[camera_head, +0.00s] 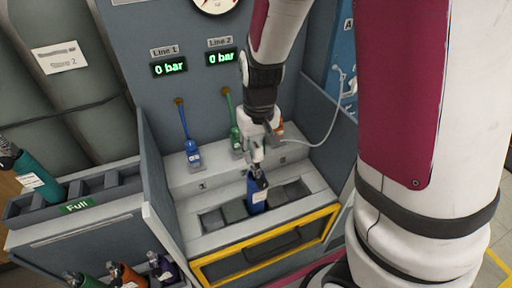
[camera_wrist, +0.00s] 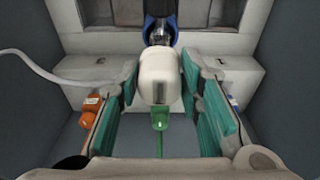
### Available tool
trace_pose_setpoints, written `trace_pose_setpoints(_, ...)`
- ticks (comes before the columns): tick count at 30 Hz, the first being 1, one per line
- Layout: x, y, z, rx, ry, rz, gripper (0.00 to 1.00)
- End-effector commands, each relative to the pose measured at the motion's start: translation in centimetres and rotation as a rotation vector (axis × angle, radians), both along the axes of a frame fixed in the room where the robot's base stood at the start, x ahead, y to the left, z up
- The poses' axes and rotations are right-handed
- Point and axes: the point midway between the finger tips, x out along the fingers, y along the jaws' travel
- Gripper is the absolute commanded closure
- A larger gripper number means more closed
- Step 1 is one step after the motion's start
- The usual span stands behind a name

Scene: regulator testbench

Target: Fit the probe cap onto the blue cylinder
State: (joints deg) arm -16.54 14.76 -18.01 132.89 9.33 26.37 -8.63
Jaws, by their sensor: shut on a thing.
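My gripper (camera_head: 257,152) points down over the test bench. In the wrist view, its green-padded fingers (camera_wrist: 162,90) are shut on the white probe cap (camera_wrist: 160,78). The blue cylinder (camera_head: 257,192) stands upright in a slot of the bench tray, just below the gripper. In the wrist view, the cylinder's blue collar and metal valve (camera_wrist: 160,32) show beyond the cap's far edge. The cap overlaps part of the valve, so I cannot tell whether they touch. In the head view the cap is mostly hidden by the fingers.
A blue plug (camera_head: 193,153) and green plug (camera_head: 236,139) stand on the ledge behind; an orange plug (camera_wrist: 92,112) is beside the fingers. A white cable (camera_head: 318,138) runs from the right panel. Side walls and a yellow-framed front (camera_head: 268,256) enclose the tray. Both displays read 0 bar.

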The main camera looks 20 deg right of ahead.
Motion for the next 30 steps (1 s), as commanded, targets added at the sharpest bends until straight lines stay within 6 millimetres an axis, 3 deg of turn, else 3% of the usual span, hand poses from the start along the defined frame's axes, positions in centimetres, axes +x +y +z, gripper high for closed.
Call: trace_pose_setpoints(30, 0.0, 0.0, -1.5, 0.0, 0.0, 0.0, 0.96)
